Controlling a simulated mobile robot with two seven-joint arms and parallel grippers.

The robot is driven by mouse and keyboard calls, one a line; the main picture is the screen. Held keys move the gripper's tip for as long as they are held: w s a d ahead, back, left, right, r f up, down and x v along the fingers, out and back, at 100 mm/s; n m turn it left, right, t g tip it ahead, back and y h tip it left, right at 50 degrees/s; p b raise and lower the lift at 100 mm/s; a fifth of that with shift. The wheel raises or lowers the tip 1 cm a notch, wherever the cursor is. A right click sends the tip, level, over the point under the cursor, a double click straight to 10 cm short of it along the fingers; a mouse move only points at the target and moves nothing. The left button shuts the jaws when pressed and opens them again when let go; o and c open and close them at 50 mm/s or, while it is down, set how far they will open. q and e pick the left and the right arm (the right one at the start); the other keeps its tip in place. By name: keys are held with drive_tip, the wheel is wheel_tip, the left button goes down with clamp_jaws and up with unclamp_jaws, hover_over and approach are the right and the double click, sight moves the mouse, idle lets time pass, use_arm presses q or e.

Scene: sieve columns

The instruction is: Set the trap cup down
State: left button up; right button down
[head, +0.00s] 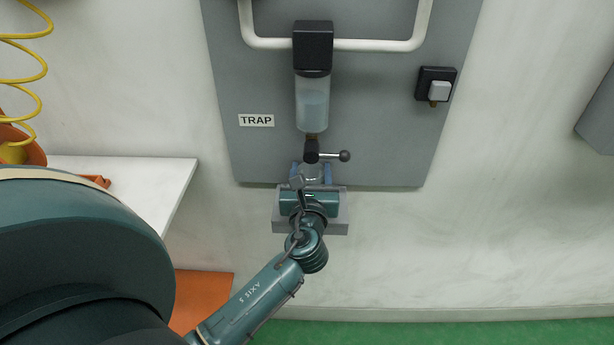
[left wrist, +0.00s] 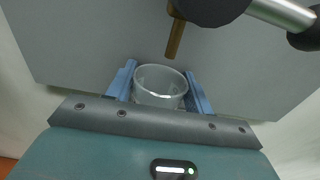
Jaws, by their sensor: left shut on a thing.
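My left gripper (head: 312,173) is under the trap's drain, its blue fingers shut on the clear trap cup (left wrist: 160,84). In the left wrist view the cup sits upright between the fingers (left wrist: 160,92), with its open rim showing. A brass spout (left wrist: 175,38) shows just above and beyond the rim. I cannot tell whether the cup holds liquid, or whether anything bears it from below. The trap bowl (head: 313,103) hangs above, pale and translucent, under a black head (head: 313,47). My right gripper is not in view.
A black valve with a lever (head: 330,156) sits close above the gripper. The grey panel (head: 385,130) carries a TRAP label (head: 256,120), a white pipe (head: 380,45) and a small black fitting (head: 438,87). A white shelf (head: 140,172) and orange items (head: 30,150) are at left.

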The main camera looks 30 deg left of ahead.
use_arm(q)
drive_tip(key=shift+r, duration=0.1)
drive_tip(key=shift+d, duration=0.1)
drive_tip(key=o, duration=1)
